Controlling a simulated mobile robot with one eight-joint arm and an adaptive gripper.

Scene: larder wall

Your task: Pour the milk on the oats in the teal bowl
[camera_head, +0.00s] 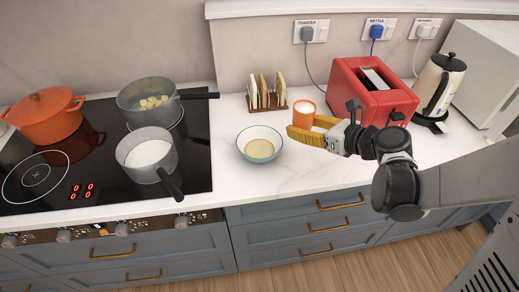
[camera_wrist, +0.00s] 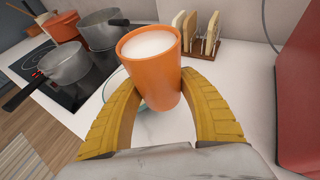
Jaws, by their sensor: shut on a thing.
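The bowl (camera_head: 247,136), pale with a teal rim, stands on the white counter right of the hob. Beige oats (camera_head: 260,149) lie in its bottom. My gripper (camera_head: 299,127) is shut on an orange cup (camera_head: 306,101) of white milk, right of the bowl. In the wrist view my gripper (camera_wrist: 160,100) has its yellow fingers on both sides of the orange cup (camera_wrist: 155,75). The cup looks about upright, and the milk (camera_wrist: 149,43) is near its rim. The bowl (camera_wrist: 113,85) is mostly hidden behind the cup there.
A toast rack (camera_head: 266,102) stands behind the bowl, and a red toaster (camera_head: 370,98) and a kettle (camera_head: 438,85) stand to the right. Pans (camera_head: 147,156), (camera_head: 150,100) and an orange pot (camera_head: 45,118) sit on the black hob. Counter in front of the bowl is clear.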

